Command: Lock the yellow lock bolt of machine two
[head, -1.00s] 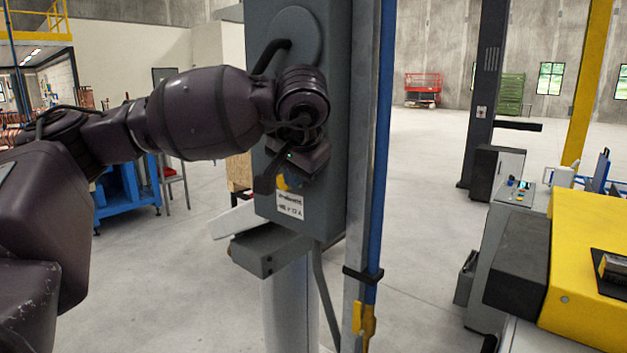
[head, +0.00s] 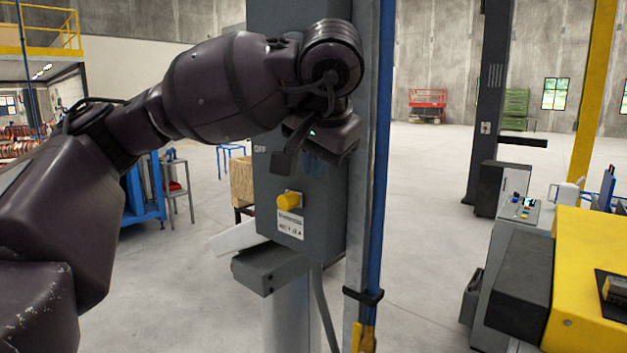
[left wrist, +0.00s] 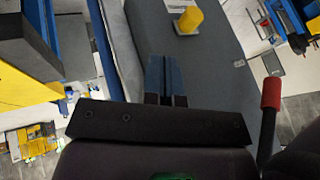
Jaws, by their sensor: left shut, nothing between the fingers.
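The yellow lock bolt (head: 289,201) sticks out from the lower front of a grey switch box (head: 330,215), just above a white label. It also shows in the left wrist view (left wrist: 189,20), near the top. My left gripper (left wrist: 163,60) is shut and empty, its blue-grey fingers pointing toward the box face with the bolt ahead and slightly right of the tips. In the head view the left gripper is above and right of the bolt, not touching it, with its fingers mostly hidden. My right gripper is not in view.
A red-tipped lever (left wrist: 270,95) stands right of the gripper in the left wrist view. A blue and metal post (head: 375,150) runs along the box's right side. A grey ledge (head: 270,268) juts out below. A yellow machine (head: 585,260) is at right; open floor lies between.

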